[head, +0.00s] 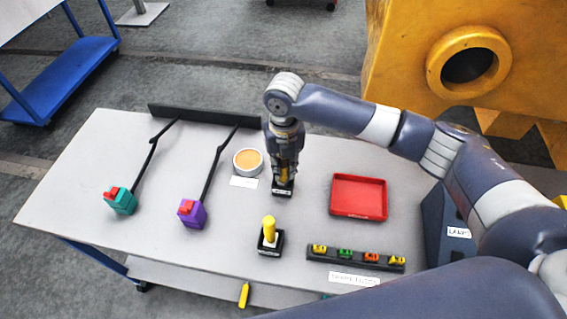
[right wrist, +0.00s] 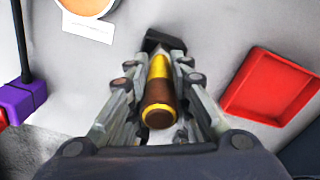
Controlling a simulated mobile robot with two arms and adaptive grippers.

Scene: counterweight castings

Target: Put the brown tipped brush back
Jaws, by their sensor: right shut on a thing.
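The brown tipped brush (right wrist: 158,95) has a yellow handle with a brown end and brown band. My right gripper (right wrist: 160,100) is shut on it, with a finger on either side. In the head view, the brush (head: 284,174) is mostly hidden by my right gripper (head: 284,168), which points down at the back middle of the table. A black stand (head: 283,190) is directly below the brush; it also shows in the right wrist view (right wrist: 165,42). I cannot tell whether the brush is seated in it. My left gripper is not in view.
A plain yellow brush (head: 269,229) stands in a second black stand (head: 269,247) nearer the front. A red tray (head: 358,197), a rack of coloured pieces (head: 355,258), a round tin (head: 248,162) and two padlock-like blocks (head: 121,201) surround it. A yellow casting (head: 420,70) stands behind.

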